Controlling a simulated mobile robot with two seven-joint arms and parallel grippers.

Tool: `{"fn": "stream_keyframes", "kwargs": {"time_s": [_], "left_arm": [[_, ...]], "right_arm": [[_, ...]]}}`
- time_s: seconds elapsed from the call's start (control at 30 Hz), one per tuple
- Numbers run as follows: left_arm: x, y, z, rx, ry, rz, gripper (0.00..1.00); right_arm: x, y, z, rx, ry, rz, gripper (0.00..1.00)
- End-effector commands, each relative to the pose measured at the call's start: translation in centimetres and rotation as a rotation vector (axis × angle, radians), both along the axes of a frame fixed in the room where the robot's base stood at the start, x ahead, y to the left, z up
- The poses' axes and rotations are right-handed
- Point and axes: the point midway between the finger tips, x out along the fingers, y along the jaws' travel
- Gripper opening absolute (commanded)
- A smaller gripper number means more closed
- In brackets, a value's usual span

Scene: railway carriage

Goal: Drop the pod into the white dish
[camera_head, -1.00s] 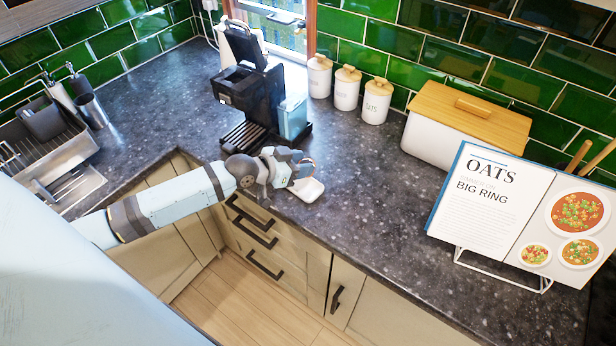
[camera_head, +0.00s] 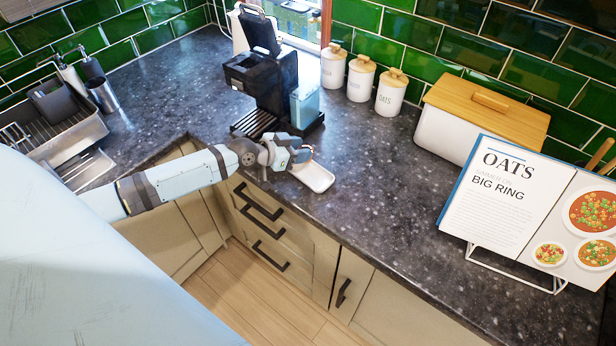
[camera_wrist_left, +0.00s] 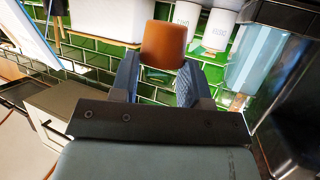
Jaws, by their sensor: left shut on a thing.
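The brown-orange pod (camera_wrist_left: 165,44) shows in the left wrist view between the two fingers of my left gripper (camera_wrist_left: 158,68), which is shut on it. In the head view my left gripper (camera_head: 300,156) is above the counter's front edge, by the far-left end of the white dish (camera_head: 316,177). The gripper hides part of that end of the dish. The pod is not clearly visible in the head view, and I cannot tell its height above the dish. The visible part of the dish looks empty. My right gripper is not in view.
A black coffee machine (camera_head: 262,78) with a blue tank (camera_head: 304,105) stands just behind the gripper. White canisters (camera_head: 361,78), a bread bin (camera_head: 472,128) and a cookbook on a stand (camera_head: 505,190) are to the right. The dark counter (camera_head: 385,185) right of the dish is clear.

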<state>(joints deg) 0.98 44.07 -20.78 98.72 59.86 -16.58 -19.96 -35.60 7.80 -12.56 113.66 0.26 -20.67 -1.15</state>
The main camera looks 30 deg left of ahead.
Motion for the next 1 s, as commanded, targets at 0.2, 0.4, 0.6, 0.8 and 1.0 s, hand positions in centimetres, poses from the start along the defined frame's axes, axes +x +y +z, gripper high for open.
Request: {"fn": "stream_keyframes", "kwargs": {"time_s": [0.2, 0.4, 0.6, 0.8, 1.0], "left_arm": [[0.0, 0.0, -0.1, 0.0, 0.0, 0.0, 0.17], [0.0, 0.0, -0.1, 0.0, 0.0, 0.0, 0.72], [0.0, 0.0, -0.2, 0.0, 0.0, 0.0, 0.72], [-0.8, 0.5, 0.1, 0.002, 0.001, 0.002, 0.72], [-3.9, 2.0, 1.3, 0.004, 0.003, 0.0, 0.72]], "right_arm": [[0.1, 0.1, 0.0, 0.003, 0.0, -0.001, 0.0], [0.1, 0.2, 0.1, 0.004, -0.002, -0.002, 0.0], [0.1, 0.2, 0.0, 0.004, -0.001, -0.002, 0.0], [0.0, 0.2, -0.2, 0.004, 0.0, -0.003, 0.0], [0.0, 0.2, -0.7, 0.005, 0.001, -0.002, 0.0]]}}
